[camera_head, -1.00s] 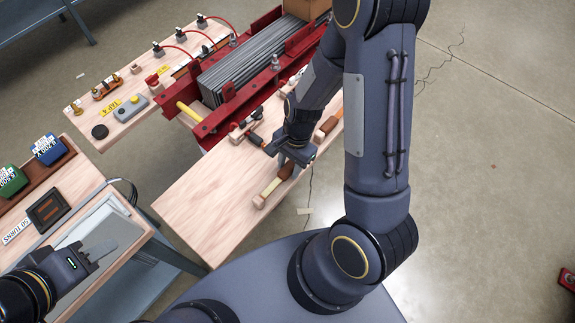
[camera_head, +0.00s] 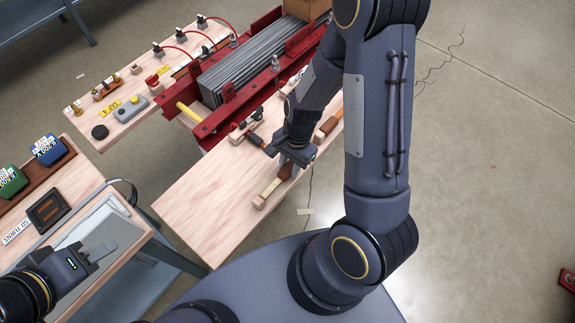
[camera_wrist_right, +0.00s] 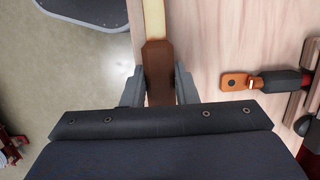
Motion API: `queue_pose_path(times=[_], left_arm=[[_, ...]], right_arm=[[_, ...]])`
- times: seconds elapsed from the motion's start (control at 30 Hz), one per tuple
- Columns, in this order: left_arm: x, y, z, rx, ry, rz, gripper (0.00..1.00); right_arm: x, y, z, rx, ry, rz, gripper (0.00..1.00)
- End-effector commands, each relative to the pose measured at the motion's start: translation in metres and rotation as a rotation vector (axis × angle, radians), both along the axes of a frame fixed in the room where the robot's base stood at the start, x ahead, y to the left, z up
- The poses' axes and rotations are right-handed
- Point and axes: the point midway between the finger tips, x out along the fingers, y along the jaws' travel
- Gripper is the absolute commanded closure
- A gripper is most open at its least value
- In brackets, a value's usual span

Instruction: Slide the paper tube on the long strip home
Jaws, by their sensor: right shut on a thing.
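The brown paper tube (camera_wrist_right: 158,72) sits around the long pale strip (camera_wrist_right: 153,18) in the right wrist view. In the head view its end (camera_head: 286,172) shows below my right gripper, and the bare strip (camera_head: 270,189) runs down to a small wooden block. My right gripper (camera_wrist_right: 159,82) is shut on the tube, one finger on each side. The arm and hand hide the tube's far part in the head view. My left gripper (camera_head: 106,248) is over the side bench at lower left, away from the strip; its finger gap is not clear.
The red frame with the grey laminated core (camera_head: 235,75) stands behind. An orange-ended tool with a black handle (camera_wrist_right: 262,82) lies right of the tube. The wooden table (camera_head: 200,200) is clear at left. The left bench holds coloured blocks and a dark tray (camera_head: 48,207).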

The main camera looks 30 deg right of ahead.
Motion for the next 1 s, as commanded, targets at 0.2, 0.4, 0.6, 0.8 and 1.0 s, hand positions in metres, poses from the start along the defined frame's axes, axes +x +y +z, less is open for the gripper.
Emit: queue_pose_path(times=[0.2, 0.4, 0.6, 0.8, 1.0], left_arm=[[0.000, 0.000, 0.000, 0.000, 0.000, 0.000, 0.64], [0.000, 0.000, 0.000, 0.000, 0.000, 0.000, 0.64], [0.000, 0.000, 0.000, 0.000, 0.000, 0.000, 0.64], [0.000, 0.000, 0.001, 0.000, 0.000, 0.000, 0.64], [0.000, 0.000, 0.001, 0.000, 0.000, 0.000, 0.64]], right_arm=[[0.000, 0.000, 0.000, 0.000, 0.000, 0.000, 1.00], [0.000, 0.000, 0.000, 0.000, 0.000, 0.000, 1.00], [0.000, 0.000, 0.000, 0.000, 0.000, 0.000, 1.00], [-0.002, 0.006, 0.000, 0.000, 0.000, 0.001, 1.00], [-0.004, 0.012, 0.000, 0.000, 0.000, 0.002, 1.00]])
